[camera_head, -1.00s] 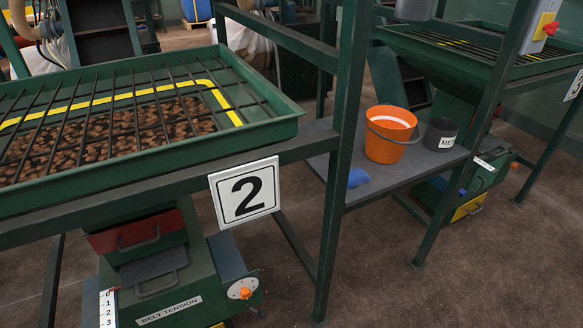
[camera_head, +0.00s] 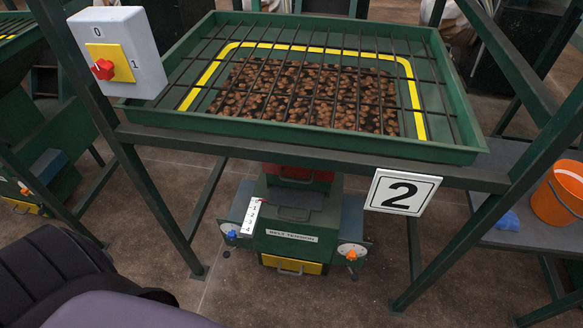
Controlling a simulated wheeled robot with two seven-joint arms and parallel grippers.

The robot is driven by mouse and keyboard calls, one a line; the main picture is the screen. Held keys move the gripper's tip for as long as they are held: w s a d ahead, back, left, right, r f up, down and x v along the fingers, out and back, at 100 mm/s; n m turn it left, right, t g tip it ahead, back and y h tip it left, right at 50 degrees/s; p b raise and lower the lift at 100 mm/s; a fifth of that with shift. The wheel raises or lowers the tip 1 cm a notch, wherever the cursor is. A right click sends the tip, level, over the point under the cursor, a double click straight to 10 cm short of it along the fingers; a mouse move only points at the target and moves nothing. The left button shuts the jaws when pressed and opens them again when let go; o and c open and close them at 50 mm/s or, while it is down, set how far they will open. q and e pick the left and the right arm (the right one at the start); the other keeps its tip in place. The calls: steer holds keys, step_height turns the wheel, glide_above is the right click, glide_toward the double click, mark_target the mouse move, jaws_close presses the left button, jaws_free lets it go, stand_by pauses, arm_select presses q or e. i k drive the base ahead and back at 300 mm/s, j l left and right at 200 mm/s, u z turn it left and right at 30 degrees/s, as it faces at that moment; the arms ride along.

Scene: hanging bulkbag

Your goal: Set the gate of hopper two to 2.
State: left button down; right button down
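Hopper two (camera_head: 310,148) is a green tray with a bar grid over brown nut-like pieces and a yellow line inside. The white sign "2" (camera_head: 402,192) hangs on its front rail. Below it is a green feeder housing marked "BELT TENSION" (camera_head: 291,236). A dark grey plate with a handle (camera_head: 293,213) sits under a red part with a handle (camera_head: 297,178). A white scale strip (camera_head: 251,215) stands left of the plate, with a small red mark near its top; its digits are too small to read. Neither gripper shows.
A switch box with a red knob (camera_head: 103,69) is on the left post. Dials with a blue knob (camera_head: 232,234) and an orange knob (camera_head: 351,255) flank the housing. A yellow drawer (camera_head: 291,265) is below. An orange bucket (camera_head: 560,195) stands on the right shelf. Floor in front is clear.

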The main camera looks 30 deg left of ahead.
mark_target(310, 200)
steer(key=u, duration=0.8)
